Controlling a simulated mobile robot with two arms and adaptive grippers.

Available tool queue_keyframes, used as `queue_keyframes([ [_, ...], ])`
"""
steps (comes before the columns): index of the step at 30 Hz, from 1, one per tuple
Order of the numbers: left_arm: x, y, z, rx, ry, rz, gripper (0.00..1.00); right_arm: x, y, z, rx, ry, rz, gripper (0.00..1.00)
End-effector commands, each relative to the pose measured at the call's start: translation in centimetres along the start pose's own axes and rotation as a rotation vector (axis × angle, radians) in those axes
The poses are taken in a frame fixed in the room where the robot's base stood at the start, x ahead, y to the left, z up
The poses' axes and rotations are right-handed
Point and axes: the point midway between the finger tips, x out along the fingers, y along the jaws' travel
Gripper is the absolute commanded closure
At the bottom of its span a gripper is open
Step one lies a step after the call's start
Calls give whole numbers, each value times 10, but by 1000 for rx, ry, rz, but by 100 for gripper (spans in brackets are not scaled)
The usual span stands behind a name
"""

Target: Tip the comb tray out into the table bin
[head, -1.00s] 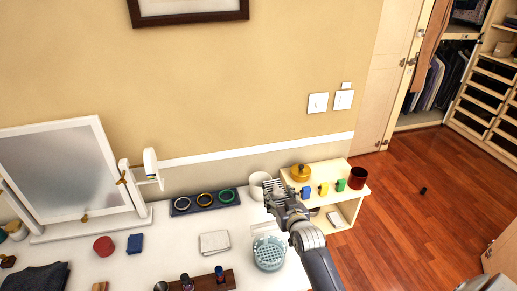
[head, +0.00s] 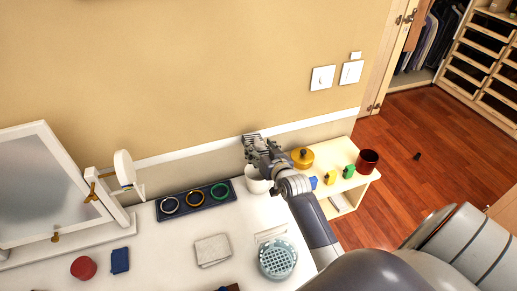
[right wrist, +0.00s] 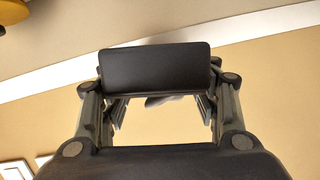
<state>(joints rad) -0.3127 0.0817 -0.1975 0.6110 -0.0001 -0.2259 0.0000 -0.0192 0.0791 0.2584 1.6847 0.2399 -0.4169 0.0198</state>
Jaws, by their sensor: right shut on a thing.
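The white round table bin (head: 256,186) stands at the back of the white table, near the wall, partly covered by my right gripper. My right gripper (head: 256,147) is above the bin, shut on a small slatted grey thing at its tips, which I take for the comb tray (head: 250,137). Its contents and exact tilt are too small to tell. My left gripper is out of view.
A dark tray with several rings (head: 195,200) lies left of the bin. A white cloth (head: 212,250) and a teal-patterned round dish (head: 277,258) lie in front.

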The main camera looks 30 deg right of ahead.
Motion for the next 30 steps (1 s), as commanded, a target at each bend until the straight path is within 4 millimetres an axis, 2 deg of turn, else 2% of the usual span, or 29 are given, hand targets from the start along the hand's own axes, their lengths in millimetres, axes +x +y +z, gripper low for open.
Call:
queue_keyframes([
  [1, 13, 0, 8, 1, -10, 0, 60, 2, 2, 6, 47, 5, -16, 67],
  [5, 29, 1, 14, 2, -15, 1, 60, 3, 3, 9, 175, 5, -55, 67],
  [8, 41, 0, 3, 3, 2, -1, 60, 4, 4, 11, 265, 4, -83, 67],
  [12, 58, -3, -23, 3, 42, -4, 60, 5, 5, 14, 385, 4, -120, 67],
  [16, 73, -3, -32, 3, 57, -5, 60, 5, 6, 16, 498, 5, -156, 67],
  [23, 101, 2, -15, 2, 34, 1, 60, 7, 7, 21, 709, 5, -221, 67],
  [30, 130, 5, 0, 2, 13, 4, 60, 10, 9, 32, 1016, 2, -317, 67],
])
